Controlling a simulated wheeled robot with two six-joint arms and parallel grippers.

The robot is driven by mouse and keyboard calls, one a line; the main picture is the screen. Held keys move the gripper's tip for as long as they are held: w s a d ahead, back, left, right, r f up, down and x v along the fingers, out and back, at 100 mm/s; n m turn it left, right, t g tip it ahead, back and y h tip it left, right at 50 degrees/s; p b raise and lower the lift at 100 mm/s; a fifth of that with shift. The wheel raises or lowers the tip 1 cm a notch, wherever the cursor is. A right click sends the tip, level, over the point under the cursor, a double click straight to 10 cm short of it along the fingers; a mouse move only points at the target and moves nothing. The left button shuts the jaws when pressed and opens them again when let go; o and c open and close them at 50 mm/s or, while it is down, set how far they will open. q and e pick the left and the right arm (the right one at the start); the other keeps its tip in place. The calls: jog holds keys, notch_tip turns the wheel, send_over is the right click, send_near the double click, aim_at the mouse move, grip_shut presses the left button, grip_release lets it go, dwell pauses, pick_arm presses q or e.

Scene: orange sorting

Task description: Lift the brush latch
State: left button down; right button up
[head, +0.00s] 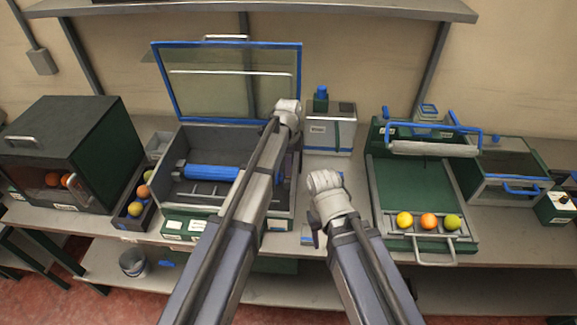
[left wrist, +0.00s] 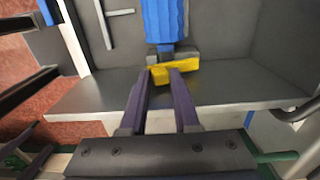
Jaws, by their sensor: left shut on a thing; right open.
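The blue brush roller (head: 212,172) lies across the inside of an open grey box (head: 168,160) with a raised, blue-framed lid. In the left wrist view the brush (left wrist: 165,22) ends just beyond a yellow latch (left wrist: 190,64). My left gripper (left wrist: 163,73) is shut on this latch, with its purple fingertips at the yellow piece. In the head view my left arm reaches over the box's right part and hides the latch. My right gripper (head: 314,232) is open and apart from the box, in front of the bench's middle.
A green tray (head: 408,190) with yellow, orange and green fruits at its front stands right of my right arm. A dark glass-fronted cabinet (head: 65,130) and a narrow bin (head: 130,224) of fruit stand at left.

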pick_arm(q)
jog(key=shift+w+r+g, duration=0.35)
jog(key=shift+w+g, duration=0.35)
jog(key=shift+w, duration=0.2)
jog(key=shift+w+r+g, duration=0.2)
jog(key=shift+w+g, duration=0.2)
jog(key=shift+g, duration=0.5)
jog(key=shift+r+g, duration=0.15)
jog(key=shift+g, duration=0.25)
jog(key=shift+s, duration=0.1)
jog(key=c, duration=0.6)
grip_release()
jog(key=shift+c, duration=0.2)
jog(key=shift+s, duration=0.1)
